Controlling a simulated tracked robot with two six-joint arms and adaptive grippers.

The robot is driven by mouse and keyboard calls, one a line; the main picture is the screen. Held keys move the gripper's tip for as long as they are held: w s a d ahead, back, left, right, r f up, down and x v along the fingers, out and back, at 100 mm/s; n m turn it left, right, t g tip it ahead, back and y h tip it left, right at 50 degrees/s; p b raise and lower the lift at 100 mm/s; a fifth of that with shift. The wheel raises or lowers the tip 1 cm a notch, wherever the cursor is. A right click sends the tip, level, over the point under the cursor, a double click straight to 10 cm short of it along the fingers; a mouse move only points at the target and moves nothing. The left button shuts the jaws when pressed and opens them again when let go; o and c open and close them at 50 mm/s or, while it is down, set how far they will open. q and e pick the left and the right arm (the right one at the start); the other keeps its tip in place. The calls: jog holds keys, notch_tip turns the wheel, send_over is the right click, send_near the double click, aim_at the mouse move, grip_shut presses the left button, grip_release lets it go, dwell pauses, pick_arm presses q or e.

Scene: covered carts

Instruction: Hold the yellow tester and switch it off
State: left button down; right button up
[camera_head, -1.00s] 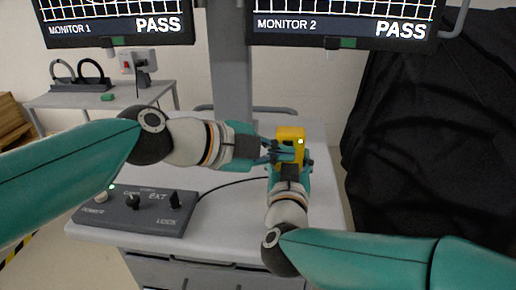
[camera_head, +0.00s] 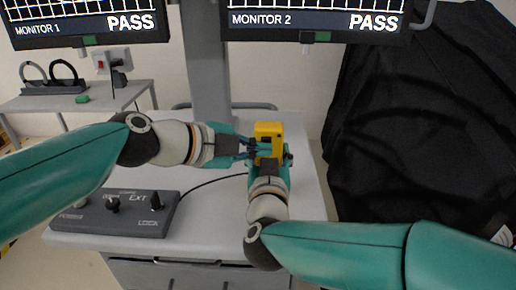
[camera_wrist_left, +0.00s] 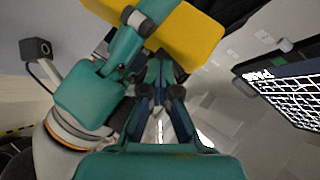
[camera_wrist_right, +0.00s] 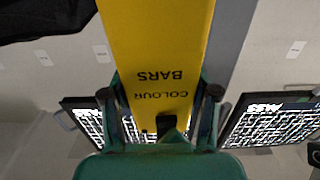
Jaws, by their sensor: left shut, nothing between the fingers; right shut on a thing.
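The yellow tester (camera_head: 270,131) stands upright above the white cart top in the head view. My right gripper (camera_head: 267,157) is shut on its lower part from below. In the right wrist view, the tester (camera_wrist_right: 157,40) fills the space between the fingers, with "COLOUR BARS" reading upside down. No green light shows on the tester in the head view. My left gripper (camera_head: 248,148) is shut and empty, its tips close beside the tester's left side; touching cannot be told. The left wrist view shows the tester (camera_wrist_left: 185,35) beyond the fingertips. The switch cannot be made out.
A grey control box (camera_head: 120,213) with knobs sits at the left of the cart top (camera_head: 215,225), a black cable running from it. Two monitors above, Monitor 1 (camera_head: 80,22) and Monitor 2 (camera_head: 310,20), read PASS. A black-covered cart (camera_head: 415,130) stands at right.

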pick_arm(q)
jog(key=shift+w+a, duration=0.1)
jog(key=shift+w, duration=0.05)
jog(key=shift+r, duration=0.9)
jog(key=s+d+r+v, duration=0.1)
jog(key=s+d+v, duration=0.1)
jog(key=v, duration=1)
jog(key=shift+a, duration=0.25)
